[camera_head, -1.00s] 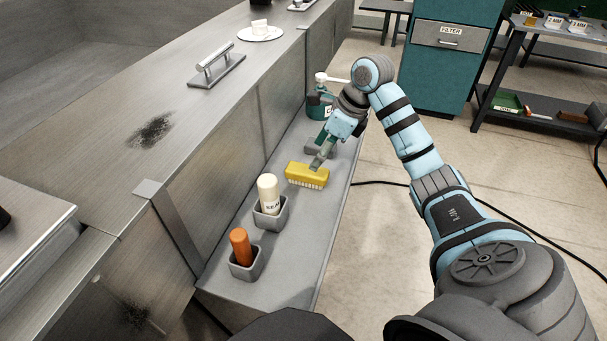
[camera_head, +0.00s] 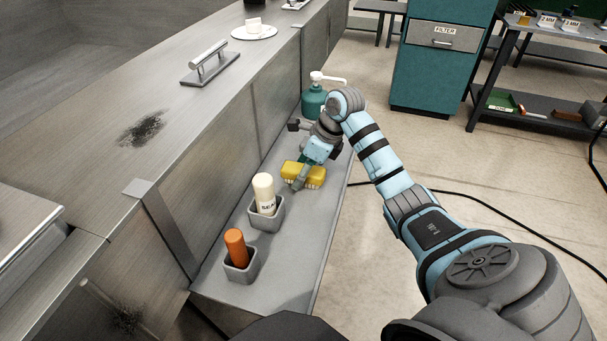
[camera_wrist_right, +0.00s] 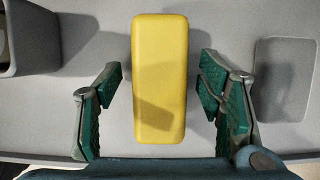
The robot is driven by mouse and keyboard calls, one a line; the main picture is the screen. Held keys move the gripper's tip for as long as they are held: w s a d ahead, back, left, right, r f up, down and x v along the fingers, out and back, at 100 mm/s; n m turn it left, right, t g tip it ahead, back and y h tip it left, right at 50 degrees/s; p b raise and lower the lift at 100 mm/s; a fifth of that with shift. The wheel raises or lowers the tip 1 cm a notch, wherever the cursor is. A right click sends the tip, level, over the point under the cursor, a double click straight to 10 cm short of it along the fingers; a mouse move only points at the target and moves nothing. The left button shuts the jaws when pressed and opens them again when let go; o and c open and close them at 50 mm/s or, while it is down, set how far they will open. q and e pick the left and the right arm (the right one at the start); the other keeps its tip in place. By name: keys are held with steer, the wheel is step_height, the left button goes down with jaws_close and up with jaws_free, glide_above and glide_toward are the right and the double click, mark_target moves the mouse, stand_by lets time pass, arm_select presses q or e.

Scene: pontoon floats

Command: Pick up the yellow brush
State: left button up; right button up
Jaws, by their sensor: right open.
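The yellow brush (camera_head: 313,174) lies on the grey side shelf in the head view, partly hidden behind my right gripper (camera_head: 301,168). In the right wrist view the brush (camera_wrist_right: 160,75) shows as an upright yellow block in the middle. My right gripper (camera_wrist_right: 162,105) is open there, with one green-padded finger on each side of the brush and a gap on both sides. The brush is not gripped. My left gripper is not in view.
On the shelf (camera_head: 290,255), a white bottle (camera_head: 264,190) and an orange-handled item (camera_head: 236,247) stand in grey holders nearer me. A teal pump bottle (camera_head: 314,101) stands behind my gripper. The steel counter (camera_head: 120,175) runs along the left.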

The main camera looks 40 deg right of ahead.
steer(key=shift+f, duration=0.15)
steer(key=c, duration=1.3)
step_height(320, 180, up, 11)
steer(key=p, duration=0.2)
steer(key=shift+f+p, duration=0.15)
steer(key=shift+p, duration=0.15)
step_height(320, 180, up, 10)
steer(key=p, duration=0.9)
steer(key=shift+f, duration=0.1)
